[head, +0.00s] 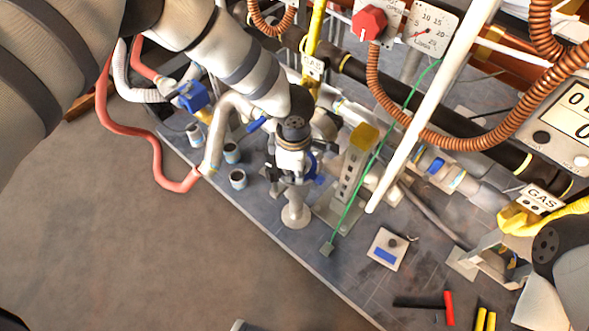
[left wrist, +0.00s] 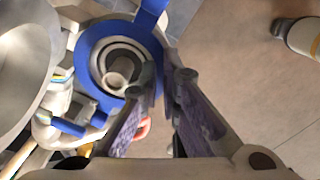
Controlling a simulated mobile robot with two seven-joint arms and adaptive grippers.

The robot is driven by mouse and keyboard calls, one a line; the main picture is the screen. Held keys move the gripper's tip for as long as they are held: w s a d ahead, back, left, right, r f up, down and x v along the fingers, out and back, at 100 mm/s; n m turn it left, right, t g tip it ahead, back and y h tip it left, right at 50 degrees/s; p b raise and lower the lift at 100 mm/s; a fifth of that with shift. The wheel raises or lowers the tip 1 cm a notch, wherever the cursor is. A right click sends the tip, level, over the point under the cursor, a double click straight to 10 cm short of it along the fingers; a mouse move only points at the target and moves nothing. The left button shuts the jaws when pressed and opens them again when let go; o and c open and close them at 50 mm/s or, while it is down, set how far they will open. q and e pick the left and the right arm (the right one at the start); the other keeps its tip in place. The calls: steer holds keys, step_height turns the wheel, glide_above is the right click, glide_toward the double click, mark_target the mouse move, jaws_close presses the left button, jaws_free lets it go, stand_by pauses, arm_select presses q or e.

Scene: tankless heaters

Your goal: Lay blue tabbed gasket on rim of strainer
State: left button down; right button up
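The blue tabbed gasket (left wrist: 90,86) is a flat ring with tabs, seen from above in the left wrist view. It lies over or just above a round opening with metal rings inside, which looks like the strainer (left wrist: 118,68); whether it touches the rim I cannot tell. My left gripper (left wrist: 168,76) is at the ring's right side, its fingers close together with a narrow blue strip between them. In the head view, my left gripper (head: 291,172) points down and the gasket (head: 314,168) shows as blue bits beside it. The strainer is mostly hidden there.
A plate with a knob (head: 388,249) and hand tools (head: 449,307) lie nearer the front.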

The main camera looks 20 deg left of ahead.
arm_select(q)
steer(key=shift+f, duration=0.25)
steer(key=c, duration=1.7)
jaws_free()
steer(key=r, duration=1.2)
steer(key=shift+s, duration=0.2)
